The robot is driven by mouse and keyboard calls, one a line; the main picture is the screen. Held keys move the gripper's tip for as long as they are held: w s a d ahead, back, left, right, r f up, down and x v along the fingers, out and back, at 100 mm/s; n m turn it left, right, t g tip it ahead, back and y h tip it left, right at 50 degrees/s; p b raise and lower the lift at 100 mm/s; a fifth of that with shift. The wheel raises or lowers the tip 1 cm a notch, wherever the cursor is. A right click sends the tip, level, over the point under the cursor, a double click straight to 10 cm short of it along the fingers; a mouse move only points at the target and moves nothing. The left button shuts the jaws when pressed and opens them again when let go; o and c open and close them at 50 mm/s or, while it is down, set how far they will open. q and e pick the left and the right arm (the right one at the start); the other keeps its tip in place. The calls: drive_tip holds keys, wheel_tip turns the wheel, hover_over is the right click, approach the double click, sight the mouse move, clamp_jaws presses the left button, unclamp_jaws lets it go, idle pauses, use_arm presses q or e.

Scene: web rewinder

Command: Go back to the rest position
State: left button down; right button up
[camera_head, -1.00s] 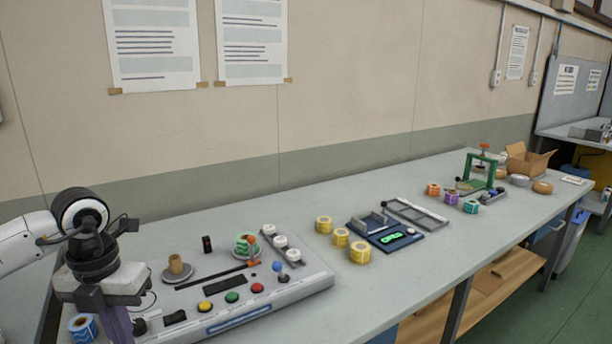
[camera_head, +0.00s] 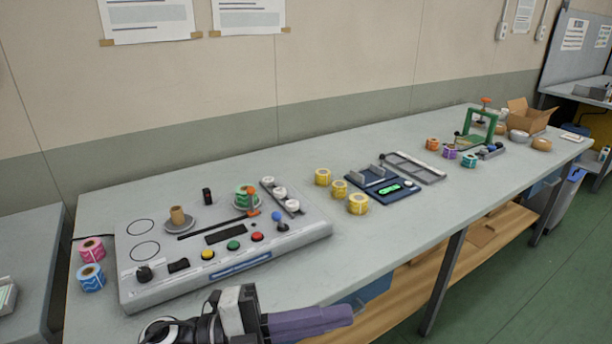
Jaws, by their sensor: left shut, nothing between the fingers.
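My left gripper (camera_head: 340,316) shows at the bottom of the head view, in front of the table's front edge. Its purple fingers point to the right and are shut with nothing between them. It is apart from the grey rewinder panel (camera_head: 285,240) behind it. The panel carries a spindle with a tan core (camera_head: 178,216), a green-and-white roll (camera_head: 243,197) and coloured buttons. My right gripper is not in view.
Pink (camera_head: 92,249) and blue (camera_head: 91,278) rolls stand left of the panel. Yellow rolls (camera_head: 339,190), a dark blue scale (camera_head: 385,187), a green press (camera_head: 480,127) and a cardboard box (camera_head: 531,115) are to the right. The table's front strip (camera_head: 400,232) is clear.

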use_arm(q)
drive_tip(key=w+a+f+n+t+y, duration=0.4)
drive_tip(key=a+f+n+t+y, duration=0.75)
drive_tip(key=n, duration=0.85)
drive_tip(key=s+a+f+n+g+y, duration=0.2)
drive_tip(key=s+a+f+n, duration=0.2)
drive_tip(key=s+f, duration=0.4)
drive_tip(key=s+a+f+n+g+y, duration=0.3)
drive_tip(key=s+f, duration=0.6)
drive_tip(key=f, duration=0.4)
drive_tip(key=shift+s+a+f+n, duration=0.2)
drive_tip(key=shift+a+f+n, duration=0.15)
drive_tip(key=shift+a+n, duration=0.45)
drive_tip(key=shift+g, duration=0.25)
